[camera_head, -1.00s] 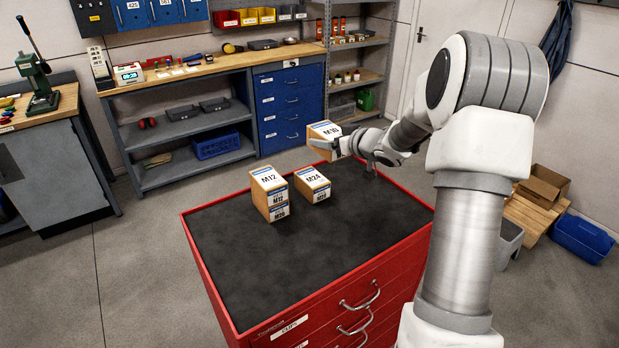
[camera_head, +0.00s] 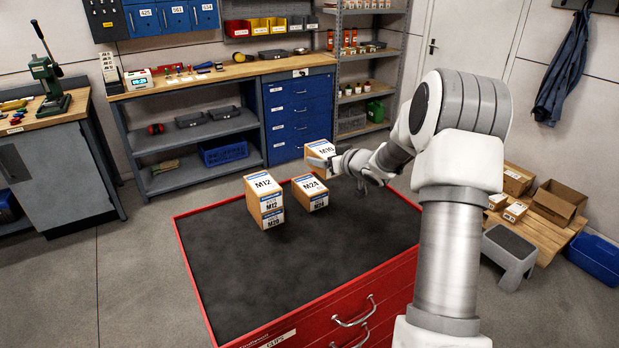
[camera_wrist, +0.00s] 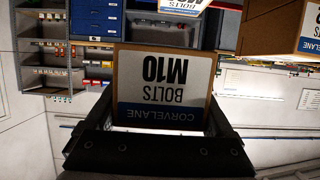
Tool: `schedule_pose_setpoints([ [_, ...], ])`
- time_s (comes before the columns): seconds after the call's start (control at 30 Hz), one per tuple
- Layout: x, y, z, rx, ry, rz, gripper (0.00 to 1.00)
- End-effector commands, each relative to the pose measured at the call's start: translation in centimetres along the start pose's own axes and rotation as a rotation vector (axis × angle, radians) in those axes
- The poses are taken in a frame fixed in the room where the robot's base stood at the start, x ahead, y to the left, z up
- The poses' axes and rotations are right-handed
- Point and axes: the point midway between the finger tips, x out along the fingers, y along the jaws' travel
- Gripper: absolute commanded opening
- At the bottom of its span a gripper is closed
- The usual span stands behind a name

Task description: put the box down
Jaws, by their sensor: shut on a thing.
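My gripper (camera_head: 334,165) is shut on the M10 box (camera_head: 320,149), a small cardboard box with a white label and a blue band. It holds the box up by the far edge of the red cabinet's dark top (camera_head: 300,262), just behind the M24 box. In the wrist view the M10 box (camera_wrist: 163,86) fills the middle, between the fingers, its label upside down. The M24 box (camera_head: 310,192) stands on the cabinet top. Left of it an M12 box (camera_head: 262,186) sits on top of an M20 box (camera_head: 271,215).
The front and right of the cabinet top are bare. A workbench (camera_head: 215,76) with blue drawers and a shelf rack stand behind. At right on the floor are a grey step stool (camera_head: 508,254), a wooden pallet with cartons, and a blue bin (camera_head: 597,260).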

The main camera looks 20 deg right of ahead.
Motion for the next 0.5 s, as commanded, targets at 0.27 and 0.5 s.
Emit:
schedule_pose_setpoints([
  [0.27,4.5,-2.2,1.0,-0.001,0.003,0.000,0.00],
  [0.5,5.4,-2.4,2.3,0.000,0.001,0.001,0.00],
])
